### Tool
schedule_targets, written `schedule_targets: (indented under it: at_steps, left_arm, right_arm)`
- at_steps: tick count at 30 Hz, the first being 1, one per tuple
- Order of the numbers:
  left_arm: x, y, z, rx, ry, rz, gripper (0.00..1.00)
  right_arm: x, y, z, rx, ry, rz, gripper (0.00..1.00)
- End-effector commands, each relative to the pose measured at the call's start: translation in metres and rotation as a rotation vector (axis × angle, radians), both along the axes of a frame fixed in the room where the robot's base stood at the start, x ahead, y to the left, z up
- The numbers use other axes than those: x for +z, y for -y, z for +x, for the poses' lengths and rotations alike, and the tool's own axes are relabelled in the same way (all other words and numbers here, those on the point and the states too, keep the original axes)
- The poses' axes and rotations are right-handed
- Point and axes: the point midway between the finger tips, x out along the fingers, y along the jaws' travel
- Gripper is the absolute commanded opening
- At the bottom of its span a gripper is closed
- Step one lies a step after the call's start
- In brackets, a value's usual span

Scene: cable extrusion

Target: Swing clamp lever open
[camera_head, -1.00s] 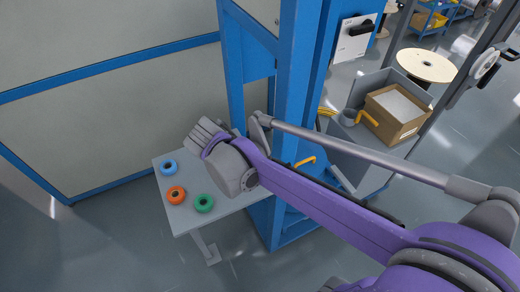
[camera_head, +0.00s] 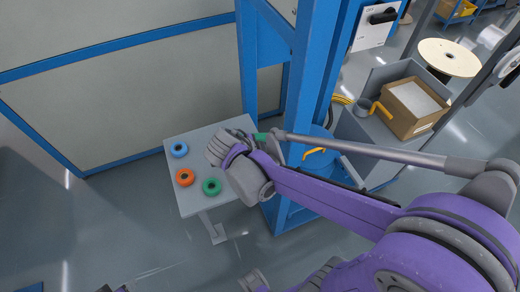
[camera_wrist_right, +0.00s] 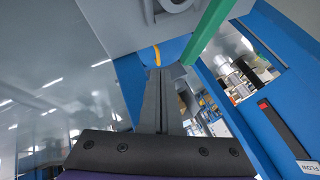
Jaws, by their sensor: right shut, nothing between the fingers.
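A green bar (camera_wrist_right: 207,32), which looks like the clamp lever, slants down from the top in the right wrist view, just right of my right gripper (camera_wrist_right: 160,72). A small green piece (camera_head: 261,137), perhaps the same lever, shows behind my purple right arm in the head view. My right gripper's fingers are together and empty, pointing up toward a grey block (camera_wrist_right: 150,20) on the machine. I cannot tell whether the fingertips touch the bar. In the head view my right wrist hides the fingers. My left gripper is not clearly in view.
A blue machine frame (camera_head: 247,70) stands behind my right wrist. A small grey table (camera_head: 190,205) holds blue (camera_head: 179,149), orange (camera_head: 185,177) and green (camera_head: 212,186) rolls. A cardboard box (camera_head: 412,108) and an orange handle (camera_head: 316,150) are to the right.

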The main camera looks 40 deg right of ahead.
Motion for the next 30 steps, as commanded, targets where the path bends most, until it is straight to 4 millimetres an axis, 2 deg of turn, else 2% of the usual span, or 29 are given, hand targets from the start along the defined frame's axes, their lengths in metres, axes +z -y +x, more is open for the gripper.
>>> schedule_targets:
  at_steps: [3,8,15,30]
  left_arm:
    - [-0.007,0.0,-0.001,0.0,-0.003,0.0,0.5]
    - [-0.013,0.0,-0.003,0.0,-0.005,0.0,0.5]
    - [-0.008,0.0,-0.002,0.0,-0.003,0.0,0.5]
    - [-0.008,0.0,-0.002,0.0,-0.003,0.0,0.5]
  right_arm:
    - [-0.024,0.017,0.003,-0.004,0.0,0.0,0.0]
    - [-0.05,0.036,0.007,-0.005,-0.001,-0.001,0.0]
    - [-0.045,0.055,0.034,0.0,-0.001,0.001,0.0]
    - [-0.045,0.06,0.039,0.009,-0.001,0.0,0.0]
